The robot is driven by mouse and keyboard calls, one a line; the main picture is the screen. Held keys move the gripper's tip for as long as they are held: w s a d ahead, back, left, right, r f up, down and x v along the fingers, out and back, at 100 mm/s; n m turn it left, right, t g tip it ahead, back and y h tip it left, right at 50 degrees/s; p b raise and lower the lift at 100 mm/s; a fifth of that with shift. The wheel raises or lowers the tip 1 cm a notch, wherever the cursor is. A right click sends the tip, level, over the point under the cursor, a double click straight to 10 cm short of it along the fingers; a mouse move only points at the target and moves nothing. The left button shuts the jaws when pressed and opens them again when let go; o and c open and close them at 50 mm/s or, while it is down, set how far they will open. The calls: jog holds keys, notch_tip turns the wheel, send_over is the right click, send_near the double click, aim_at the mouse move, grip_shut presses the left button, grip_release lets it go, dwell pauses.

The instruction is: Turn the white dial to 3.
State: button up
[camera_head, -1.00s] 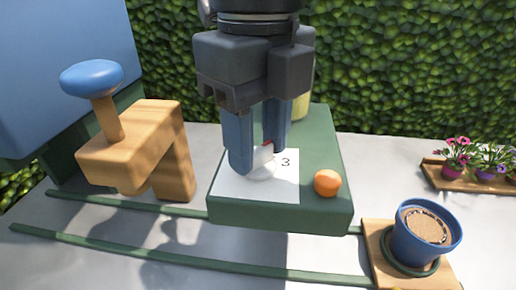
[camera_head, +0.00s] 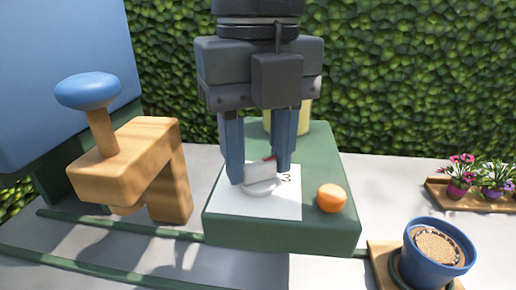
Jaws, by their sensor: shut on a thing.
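The white dial (camera_head: 262,187) sits on a white square plate (camera_head: 245,205) on top of a green block (camera_head: 330,165). It has a raised grip bar with a small red mark at its far right end. My gripper (camera_head: 259,174) points straight down, its two blue fingers closed on either side of the grip bar. A black 3 (camera_head: 287,177) is printed on the plate right of the dial, close to the right finger. Any other numbers are hidden behind the fingers or not visible.
An orange ball-like knob (camera_head: 332,198) is on the block, right of the plate. A wooden arch with a blue knob (camera_head: 88,91) stands left. A yellow object (camera_head: 303,118) is behind my gripper. A blue pot (camera_head: 437,252) is at lower right, flowers (camera_head: 480,180) beyond.

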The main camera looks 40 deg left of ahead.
aim_at(258, 162)
jog(key=o, duration=1.1)
jog(key=shift+c, duration=0.2)
jog(key=shift+r+p, duration=0.3)
jog(key=shift+r, duration=3.65)
